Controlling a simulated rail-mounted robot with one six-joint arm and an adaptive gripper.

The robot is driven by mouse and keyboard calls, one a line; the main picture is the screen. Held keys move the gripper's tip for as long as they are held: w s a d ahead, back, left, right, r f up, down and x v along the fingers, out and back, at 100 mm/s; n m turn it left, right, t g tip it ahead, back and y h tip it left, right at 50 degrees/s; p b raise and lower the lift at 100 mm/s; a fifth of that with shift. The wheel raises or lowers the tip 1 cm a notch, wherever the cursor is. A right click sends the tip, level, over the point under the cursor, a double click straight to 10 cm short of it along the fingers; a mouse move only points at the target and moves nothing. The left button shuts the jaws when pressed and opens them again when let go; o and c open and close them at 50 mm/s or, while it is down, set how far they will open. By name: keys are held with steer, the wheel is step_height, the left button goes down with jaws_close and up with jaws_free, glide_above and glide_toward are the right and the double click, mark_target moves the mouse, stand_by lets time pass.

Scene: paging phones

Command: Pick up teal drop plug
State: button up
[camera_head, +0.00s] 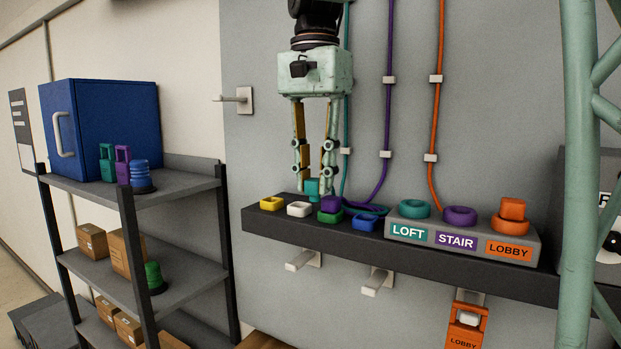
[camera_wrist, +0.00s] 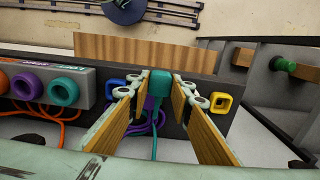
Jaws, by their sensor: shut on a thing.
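The teal drop plug (camera_head: 312,187) is between the fingertips of my gripper (camera_head: 315,188), just over the dark shelf (camera_head: 340,230). In the wrist view the teal plug (camera_wrist: 158,84) sits between the two wood-faced fingers, with a teal cable hanging from it. My gripper is shut on it and points downward. I cannot tell whether the plug's lower end is clear of the shelf. A purple plug (camera_head: 330,203) stands in a green ring just right of the fingers.
Yellow (camera_head: 272,203), white (camera_head: 299,209) and blue (camera_head: 365,223) sockets flank the gripper. At right, a block holds sockets labelled LOFT (camera_head: 414,208), STAIR (camera_head: 460,215) and LOBBY (camera_head: 511,225); an orange plug (camera_head: 512,208) sits in LOBBY. Cables run down the wall behind.

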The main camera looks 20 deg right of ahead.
mark_target(315, 180)
steer(key=shift+r, duration=0.15)
stand_by(0.6)
steer(key=shift+r+p, duration=3.05)
steer(key=shift+r, duration=0.25)
steer(key=s+d, duration=1.1)
steer(key=d, duration=0.4)
steer(key=shift+s+d, duration=0.2)
steer(key=shift+d, duration=0.05)
